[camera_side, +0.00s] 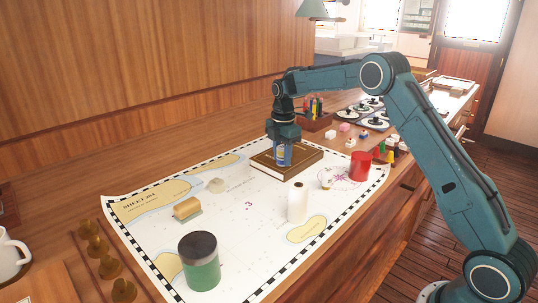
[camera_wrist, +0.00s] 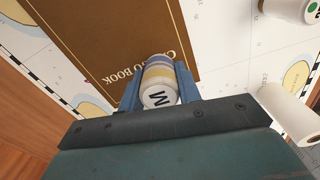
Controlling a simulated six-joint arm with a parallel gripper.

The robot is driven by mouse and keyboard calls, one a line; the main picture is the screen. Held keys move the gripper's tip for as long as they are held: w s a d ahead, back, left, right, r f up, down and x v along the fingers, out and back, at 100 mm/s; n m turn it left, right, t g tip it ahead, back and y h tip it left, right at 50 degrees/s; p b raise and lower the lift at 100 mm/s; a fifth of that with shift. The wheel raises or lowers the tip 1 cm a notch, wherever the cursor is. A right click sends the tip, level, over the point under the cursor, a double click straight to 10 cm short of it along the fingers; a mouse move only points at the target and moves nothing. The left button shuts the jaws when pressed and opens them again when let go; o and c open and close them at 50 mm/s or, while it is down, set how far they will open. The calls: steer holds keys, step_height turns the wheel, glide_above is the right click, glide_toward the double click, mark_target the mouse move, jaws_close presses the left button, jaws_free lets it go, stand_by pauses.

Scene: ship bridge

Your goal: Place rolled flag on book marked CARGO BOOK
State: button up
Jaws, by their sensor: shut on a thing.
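The brown book (camera_side: 305,160) lies flat on the chart; in the wrist view its cover (camera_wrist: 100,35) carries gold lettering reading CARGO BOOK, partly hidden. My gripper (camera_side: 282,150) is directly over the book, pointing down. Its blue fingers (camera_wrist: 159,90) are shut on the rolled flag (camera_wrist: 158,76), a small roll with blue and yellow bands and a white end marked with a letter like W or M. In the side view the flag (camera_side: 283,157) is upright between the fingers. Its lower end is at or just above the cover; I cannot tell whether it touches.
Brass knobs and a white mug (camera_side: 12,252) are at left. Several small items crowd the back right.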

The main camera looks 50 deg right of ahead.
mark_target(282, 147)
stand_by(0.3)
steer(key=o, duration=0.9)
steer(key=shift+f, duration=0.1)
steer(key=shift+o, duration=0.2)
step_height(282, 147, up, 12)
steer(key=shift+r, duration=0.25)
stand_by(0.4)
